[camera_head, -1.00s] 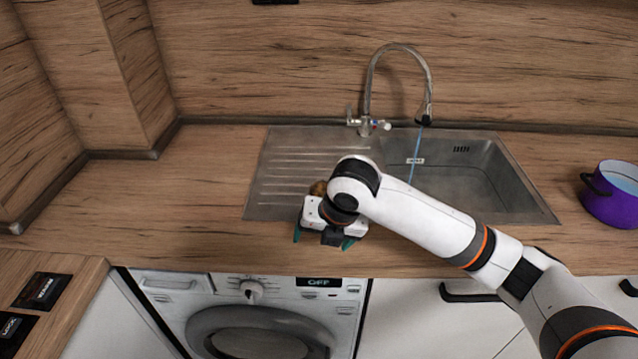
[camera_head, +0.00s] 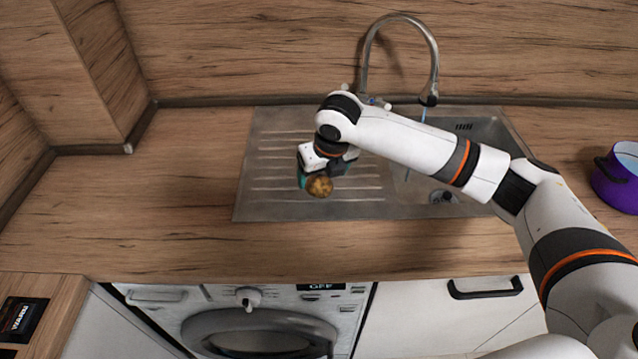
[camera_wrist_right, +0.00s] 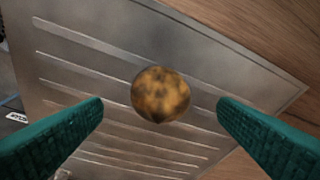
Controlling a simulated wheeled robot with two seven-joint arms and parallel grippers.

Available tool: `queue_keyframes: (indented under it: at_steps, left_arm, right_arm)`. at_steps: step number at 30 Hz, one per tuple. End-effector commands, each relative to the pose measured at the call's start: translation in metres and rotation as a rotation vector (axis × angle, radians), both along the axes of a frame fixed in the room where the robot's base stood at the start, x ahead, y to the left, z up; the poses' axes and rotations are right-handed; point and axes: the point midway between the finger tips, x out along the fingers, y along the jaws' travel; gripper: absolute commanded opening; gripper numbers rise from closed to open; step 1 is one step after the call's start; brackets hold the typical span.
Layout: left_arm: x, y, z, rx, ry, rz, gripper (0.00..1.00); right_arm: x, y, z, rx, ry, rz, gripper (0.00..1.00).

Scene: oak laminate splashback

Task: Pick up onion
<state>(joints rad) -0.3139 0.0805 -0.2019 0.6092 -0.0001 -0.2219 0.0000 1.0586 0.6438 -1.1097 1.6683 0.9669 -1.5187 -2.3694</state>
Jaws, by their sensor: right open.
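The onion (camera_head: 319,186), round and brown with dark patches, sits on the ribbed steel drainboard (camera_head: 270,205) left of the sink bowl. In the right wrist view the onion (camera_wrist_right: 160,94) lies between and ahead of the two green fingers, with clear gaps on both sides. My right gripper (camera_head: 322,178) is over the drainboard beside the onion and partly behind it in the head view. In the right wrist view my right gripper (camera_wrist_right: 160,108) is open and empty. My left gripper is not in view.
The tap (camera_head: 434,70) arches behind the sink bowl (camera_head: 475,130). A purple pot (camera_head: 618,178) stands on the counter at the far right. The wooden counter (camera_head: 150,215) left of the drainboard is clear. A washing machine (camera_head: 235,320) sits below the counter.

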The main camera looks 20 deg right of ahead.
Motion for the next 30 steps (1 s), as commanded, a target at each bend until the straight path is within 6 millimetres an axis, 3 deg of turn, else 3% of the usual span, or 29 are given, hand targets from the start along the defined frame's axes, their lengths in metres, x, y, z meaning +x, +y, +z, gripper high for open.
queue_keyframes:
  at_steps: [3,6,12,18,27,30]
  left_arm:
    - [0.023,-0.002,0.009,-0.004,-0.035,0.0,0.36]
    - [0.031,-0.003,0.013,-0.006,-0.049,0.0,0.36]
    - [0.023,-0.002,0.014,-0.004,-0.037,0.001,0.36]
    - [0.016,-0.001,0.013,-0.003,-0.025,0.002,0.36]
    - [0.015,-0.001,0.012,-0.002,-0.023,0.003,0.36]
    - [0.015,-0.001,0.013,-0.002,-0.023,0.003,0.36]
  right_arm:
    - [0.005,0.0,-0.014,-0.001,0.005,-0.002,0.82]
    - [0.011,0.002,-0.029,0.0,0.005,-0.001,0.82]
    - [0.016,0.002,-0.046,-0.001,0.001,0.0,0.82]
    - [0.016,0.002,-0.046,0.0,0.001,0.001,0.82]
    - [0.016,0.002,-0.046,0.0,0.0,0.0,0.33]
    - [0.016,0.002,-0.045,0.0,-0.001,0.0,0.32]
